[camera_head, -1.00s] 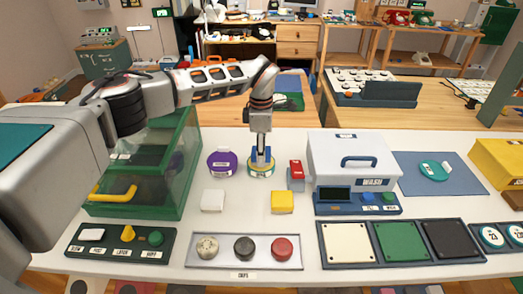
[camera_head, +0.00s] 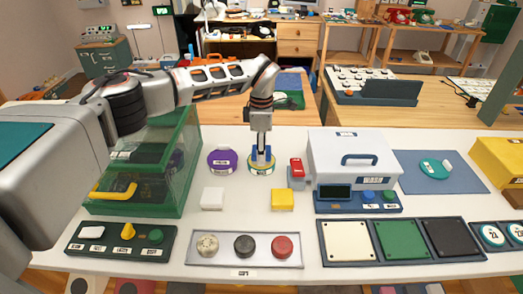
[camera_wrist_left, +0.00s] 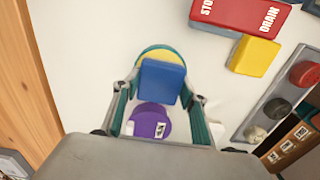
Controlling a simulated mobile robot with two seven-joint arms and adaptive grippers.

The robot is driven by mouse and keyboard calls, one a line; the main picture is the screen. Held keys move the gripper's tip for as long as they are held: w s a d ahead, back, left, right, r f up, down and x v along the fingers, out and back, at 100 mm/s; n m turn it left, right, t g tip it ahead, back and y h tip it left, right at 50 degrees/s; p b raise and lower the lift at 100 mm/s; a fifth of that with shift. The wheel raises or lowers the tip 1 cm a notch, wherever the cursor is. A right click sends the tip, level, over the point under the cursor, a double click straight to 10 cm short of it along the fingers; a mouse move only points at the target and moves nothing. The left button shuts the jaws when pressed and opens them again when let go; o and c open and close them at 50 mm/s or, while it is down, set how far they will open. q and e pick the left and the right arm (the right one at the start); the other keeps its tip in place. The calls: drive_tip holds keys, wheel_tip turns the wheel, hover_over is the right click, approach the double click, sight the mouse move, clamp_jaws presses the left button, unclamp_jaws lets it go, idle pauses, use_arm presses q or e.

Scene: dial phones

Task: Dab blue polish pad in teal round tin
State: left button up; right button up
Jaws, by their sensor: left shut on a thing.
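My left gripper (camera_head: 261,149) is shut on the blue polish pad (camera_head: 262,160), with its fingers pointing down at the teal round tin (camera_head: 261,173). The pad is over the tin's yellow filling and hides part of it. I cannot tell for sure whether the pad touches the filling. In the left wrist view the blue pad (camera_wrist_left: 162,82) sits between the fingers (camera_wrist_left: 160,108), and the tin's teal rim and yellow filling (camera_wrist_left: 158,50) show beyond it. My right gripper is not in view.
A purple tin (camera_head: 222,161) stands just left. A red block (camera_head: 297,167), a yellow block (camera_head: 282,200) and a white wash box (camera_head: 352,158) stand to the right. A green glassy cabinet (camera_head: 150,170) is under my left arm. A teal disc (camera_head: 432,168) lies on a blue mat (camera_head: 470,178).

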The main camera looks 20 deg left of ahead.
use_arm(q)
drive_tip(key=shift+f, duration=0.4)
idle(0.6)
drive_tip(key=shift+f, duration=0.1)
idle(1.1)
drive_tip(key=shift+r+p, duration=1.6)
drive_tip(key=shift+r, duration=0.5)
drive_tip(key=shift+r+p, duration=1.3)
drive_tip(key=shift+r, duration=0.2)
